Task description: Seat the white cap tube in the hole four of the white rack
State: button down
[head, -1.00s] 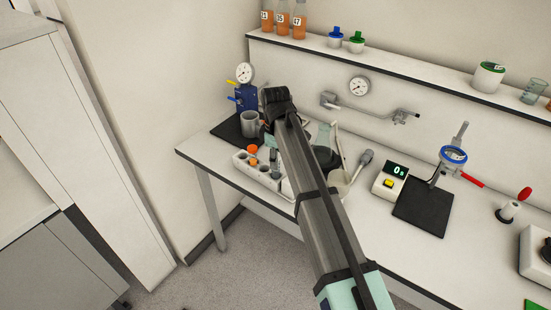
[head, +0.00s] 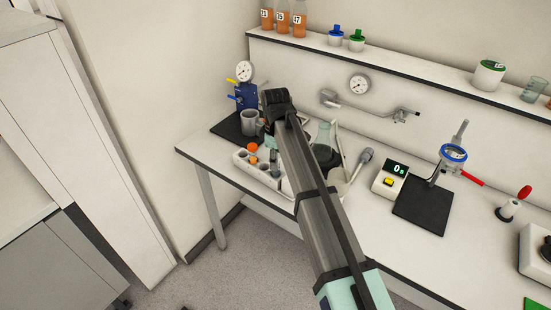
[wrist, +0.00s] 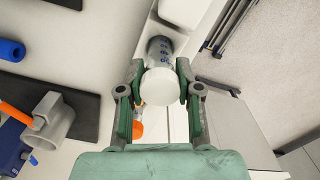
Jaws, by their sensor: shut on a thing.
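My gripper (wrist: 160,76) is shut on the white cap tube (wrist: 161,88), which shows in the wrist view as a round white cap over a clear body with blue writing. The fingers close on it from both sides. In the head view my gripper (head: 270,142) is above the white rack (head: 264,180), mostly hidden by my arm. The rack has a row of dark holes and stands near the front left edge of the bench. An orange-capped tube (head: 252,148) stands at the rack. I cannot tell whether the held tube's lower end is in a hole.
A grey mug (head: 249,122) stands on a black mat behind the rack, beside a blue device with a gauge (head: 245,92). A conical flask (head: 325,134) is to the right of my arm. A scale (head: 390,180) and a black-based stand (head: 420,208) are farther right.

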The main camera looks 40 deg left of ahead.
jog(key=shift+f, duration=0.55)
jog(key=c, duration=0.7)
grip_release()
jog(key=shift+r, duration=0.1)
